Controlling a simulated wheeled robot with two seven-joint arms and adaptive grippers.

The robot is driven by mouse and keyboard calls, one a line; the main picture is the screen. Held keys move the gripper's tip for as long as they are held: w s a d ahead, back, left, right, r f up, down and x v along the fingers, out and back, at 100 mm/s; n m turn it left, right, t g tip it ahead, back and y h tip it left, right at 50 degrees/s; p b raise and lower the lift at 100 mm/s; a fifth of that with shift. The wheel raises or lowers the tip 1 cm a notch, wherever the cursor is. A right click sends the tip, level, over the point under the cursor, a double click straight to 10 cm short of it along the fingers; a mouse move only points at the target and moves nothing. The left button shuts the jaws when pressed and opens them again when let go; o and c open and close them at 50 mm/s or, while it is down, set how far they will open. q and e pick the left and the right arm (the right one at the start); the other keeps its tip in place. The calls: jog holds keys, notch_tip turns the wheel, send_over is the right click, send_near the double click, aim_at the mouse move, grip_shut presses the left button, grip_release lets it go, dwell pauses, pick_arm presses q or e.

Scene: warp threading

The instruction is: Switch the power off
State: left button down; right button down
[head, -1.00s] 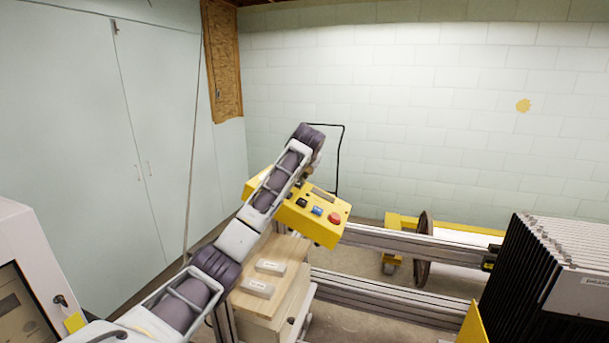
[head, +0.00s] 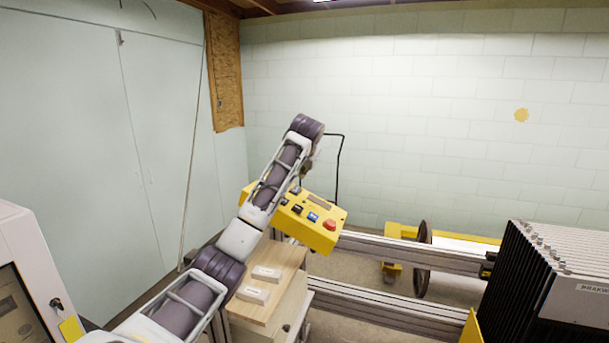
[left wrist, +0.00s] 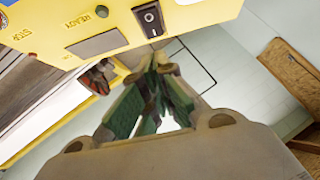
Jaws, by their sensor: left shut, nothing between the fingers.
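The yellow control box (head: 318,238) is on the metal frame, tilted in the head view, with a red button (head: 330,224), a blue button (head: 313,217) and dark controls. In the left wrist view the box (left wrist: 205,12) fills the top and bears a black rocker switch (left wrist: 149,18). I cannot tell which side of the switch is pressed. My left gripper (left wrist: 157,72) is shut and empty, its tips just below the switch in that view; contact is not clear. In the head view my left arm hides part of the box and most of the gripper. My right gripper is not in view.
A wooden cabinet (head: 262,312) with two small labelled blocks stands below the box. Metal rails (head: 400,252) run right toward a dark stack of frames (head: 520,280). A thin black bent rod (head: 340,160) rises behind the box. A white machine (head: 25,245) stands at left.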

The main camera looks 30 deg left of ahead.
pick_arm(q)
jog(key=s+f+b+v, duration=0.1)
jog(key=b+v, duration=0.1)
jog(key=v, duration=0.5)
jog(key=shift+s+d, duration=0.15)
jog(key=shift+r, duration=0.15)
jog(key=shift+s, duration=0.1)
dwell(0.4)
